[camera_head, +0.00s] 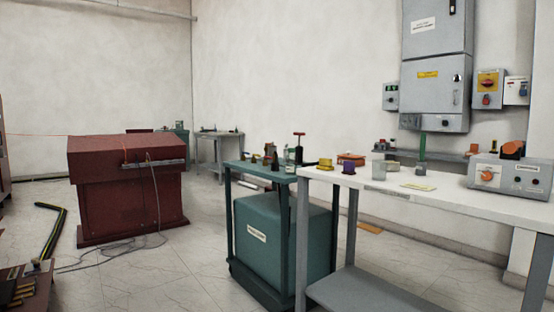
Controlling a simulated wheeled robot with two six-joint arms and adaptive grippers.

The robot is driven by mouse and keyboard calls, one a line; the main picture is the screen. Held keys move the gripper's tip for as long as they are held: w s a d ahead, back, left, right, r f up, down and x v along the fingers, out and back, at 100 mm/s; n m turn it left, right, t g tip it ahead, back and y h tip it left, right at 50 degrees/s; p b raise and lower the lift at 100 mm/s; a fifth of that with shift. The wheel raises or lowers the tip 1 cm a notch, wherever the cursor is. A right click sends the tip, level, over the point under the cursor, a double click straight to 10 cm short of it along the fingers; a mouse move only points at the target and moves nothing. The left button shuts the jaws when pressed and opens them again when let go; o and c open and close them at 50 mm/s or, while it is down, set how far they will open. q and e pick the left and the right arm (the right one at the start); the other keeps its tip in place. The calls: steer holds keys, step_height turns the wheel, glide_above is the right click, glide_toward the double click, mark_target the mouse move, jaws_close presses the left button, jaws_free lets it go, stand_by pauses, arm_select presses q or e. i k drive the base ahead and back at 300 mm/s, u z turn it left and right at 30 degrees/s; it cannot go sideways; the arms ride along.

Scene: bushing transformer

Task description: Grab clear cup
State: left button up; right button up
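A small translucent grey-white cup (379,169) stands upright on the white table (450,200), near the table's left part. A purple piece (348,168) sits to its left, and a small light block (393,166) stands close to its right. Neither of my grippers shows in the head view, so I cannot see where they are relative to the cup.
A green cart (282,238) stands against the table's left end. A grey control box (510,176) is at the table's right. A yellow card (419,187) lies near the front.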

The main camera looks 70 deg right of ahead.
mark_target(380, 166)
steer(key=z, duration=2.85)
steer(key=i, duration=0.85)
steer(key=z, duration=0.2)
